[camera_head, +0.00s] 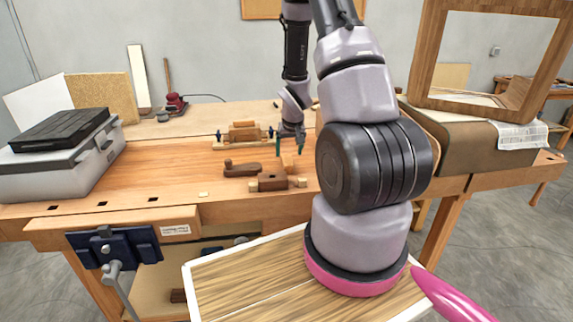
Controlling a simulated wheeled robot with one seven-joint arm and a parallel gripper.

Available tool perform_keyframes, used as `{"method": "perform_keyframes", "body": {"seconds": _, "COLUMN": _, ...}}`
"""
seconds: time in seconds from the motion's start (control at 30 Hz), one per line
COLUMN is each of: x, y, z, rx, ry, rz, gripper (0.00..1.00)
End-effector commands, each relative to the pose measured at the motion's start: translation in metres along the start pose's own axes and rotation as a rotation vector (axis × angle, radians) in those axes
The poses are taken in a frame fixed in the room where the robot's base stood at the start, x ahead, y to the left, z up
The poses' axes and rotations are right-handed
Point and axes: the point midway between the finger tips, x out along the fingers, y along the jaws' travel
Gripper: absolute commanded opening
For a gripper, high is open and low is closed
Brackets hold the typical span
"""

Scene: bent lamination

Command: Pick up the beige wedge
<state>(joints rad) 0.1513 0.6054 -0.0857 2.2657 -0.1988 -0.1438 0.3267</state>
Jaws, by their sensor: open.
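A small light tan piece (289,161) stands on the workbench (150,180), just below my gripper (289,148). It may be the beige wedge, but it is too small to tell its shape. My gripper points down with its green-tipped fingers apart, above this piece. I cannot tell whether the fingers reach down beside it. A second small, flat beige piece (203,194) lies near the bench's front edge, left of my gripper.
A brown hand plane (243,169) and a dark wooden tool with tan ends (272,182) lie close in front. A wooden clamp-like tool (243,133) stands behind. A grey toolbox (60,160) is at left, a brown case (465,155) at right. Bare bench lies left of the tools.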

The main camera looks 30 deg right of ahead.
Motion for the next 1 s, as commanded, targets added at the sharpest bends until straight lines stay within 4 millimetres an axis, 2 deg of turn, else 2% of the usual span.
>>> {"method": "perform_keyframes", "body": {"seconds": 0.2, "x": 0.033, "y": -0.005, "z": 0.006, "rx": -0.002, "ry": -0.003, "rz": 0.000, "gripper": 0.84}}
{"method": "perform_keyframes", "body": {"seconds": 0.3, "x": 0.041, "y": -0.005, "z": 0.005, "rx": -0.002, "ry": -0.002, "rz": 0.000, "gripper": 0.84}}
{"method": "perform_keyframes", "body": {"seconds": 0.57, "x": 0.044, "y": -0.005, "z": 0.005, "rx": -0.001, "ry": -0.001, "rz": -0.001, "gripper": 0.84}}
{"method": "perform_keyframes", "body": {"seconds": 0.6, "x": 0.044, "y": -0.005, "z": 0.005, "rx": -0.001, "ry": -0.001, "rz": -0.001, "gripper": 0.76}}
{"method": "perform_keyframes", "body": {"seconds": 0.67, "x": 0.044, "y": -0.005, "z": 0.005, "rx": -0.001, "ry": -0.001, "rz": -0.001, "gripper": 0.53}}
{"method": "perform_keyframes", "body": {"seconds": 0.8, "x": 0.044, "y": -0.005, "z": 0.005, "rx": -0.001, "ry": -0.001, "rz": -0.001, "gripper": 0.00}}
{"method": "perform_keyframes", "body": {"seconds": 1.0, "x": 0.044, "y": -0.005, "z": 0.005, "rx": -0.001, "ry": -0.001, "rz": -0.001, "gripper": 0.00}}
